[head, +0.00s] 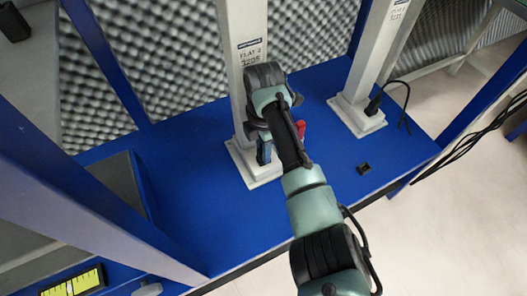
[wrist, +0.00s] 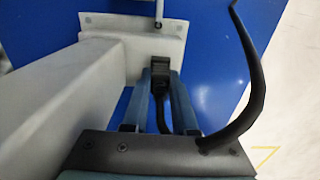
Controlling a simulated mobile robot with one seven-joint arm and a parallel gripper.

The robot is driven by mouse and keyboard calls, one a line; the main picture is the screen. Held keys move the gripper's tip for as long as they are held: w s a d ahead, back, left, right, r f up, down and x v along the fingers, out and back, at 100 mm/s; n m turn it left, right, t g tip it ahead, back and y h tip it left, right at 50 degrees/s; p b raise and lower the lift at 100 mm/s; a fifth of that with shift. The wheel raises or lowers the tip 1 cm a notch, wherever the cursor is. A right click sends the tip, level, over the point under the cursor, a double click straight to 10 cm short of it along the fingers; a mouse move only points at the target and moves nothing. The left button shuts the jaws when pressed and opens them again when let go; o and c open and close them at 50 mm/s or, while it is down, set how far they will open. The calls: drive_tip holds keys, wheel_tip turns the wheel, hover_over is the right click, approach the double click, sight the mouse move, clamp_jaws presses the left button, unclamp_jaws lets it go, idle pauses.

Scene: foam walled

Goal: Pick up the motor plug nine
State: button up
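A black plug (wrist: 158,68) with a black cable sits low at the foot of a pale post in the wrist view. I cannot read a number on it. My gripper (wrist: 160,78) is open, its two blue-grey fingers on either side of the plug's cable, the tips near the plug body. I cannot tell whether they touch it. In the head view my gripper (head: 267,150) is low in front of the middle post (head: 243,60), and my arm hides the plug there.
The posts stand on a blue deck (head: 210,215). A second post on the right has a black plug (head: 374,104) with a looping cable. A small dark block (head: 364,168) lies on the deck. Grey foam walls (head: 190,60) stand behind, and a blue beam (head: 80,200) crosses the left.

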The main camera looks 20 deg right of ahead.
clamp_jaws()
